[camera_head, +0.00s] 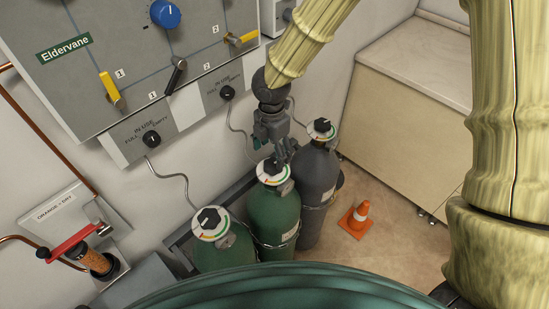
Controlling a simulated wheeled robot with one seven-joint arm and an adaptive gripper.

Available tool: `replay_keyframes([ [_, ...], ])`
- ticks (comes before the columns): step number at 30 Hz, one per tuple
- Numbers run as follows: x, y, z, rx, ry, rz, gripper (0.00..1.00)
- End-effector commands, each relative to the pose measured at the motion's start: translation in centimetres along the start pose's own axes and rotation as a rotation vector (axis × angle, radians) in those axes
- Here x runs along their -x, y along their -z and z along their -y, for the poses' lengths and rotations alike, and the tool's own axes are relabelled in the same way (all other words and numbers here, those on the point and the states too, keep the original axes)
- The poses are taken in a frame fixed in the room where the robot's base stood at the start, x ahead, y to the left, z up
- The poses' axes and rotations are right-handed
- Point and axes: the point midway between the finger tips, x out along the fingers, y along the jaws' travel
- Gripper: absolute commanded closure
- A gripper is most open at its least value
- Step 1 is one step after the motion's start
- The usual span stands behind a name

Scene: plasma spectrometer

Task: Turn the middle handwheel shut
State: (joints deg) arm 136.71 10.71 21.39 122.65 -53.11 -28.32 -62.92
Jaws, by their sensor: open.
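Three gas cylinders stand in a row below the panel, each topped by a white dial with a coloured arc and a black handwheel. The middle handwheel (271,167) sits on the middle green cylinder (273,213). My gripper (283,158) is open, pointing down just above and behind this handwheel. Its fingers partly overlap the dial's far side, and I cannot tell whether they touch it. The left handwheel (209,218) is on another green cylinder, and the right handwheel (321,126) is on a grey cylinder (317,185).
A grey panel (120,50) with a blue knob and yellow levers hangs on the wall above. A beige cabinet (400,110) is at right.

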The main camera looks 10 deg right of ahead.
Motion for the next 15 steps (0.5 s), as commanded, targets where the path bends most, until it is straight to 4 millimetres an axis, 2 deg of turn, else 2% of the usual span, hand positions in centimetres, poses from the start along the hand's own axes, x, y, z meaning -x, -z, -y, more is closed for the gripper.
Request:
replay_keyframes([
  [6,-2.7,-0.2,0.4,-0.001,-0.001,-0.001,0.26],
  [15,-4.8,-0.3,0.5,-0.003,-0.002,-0.001,0.26],
])
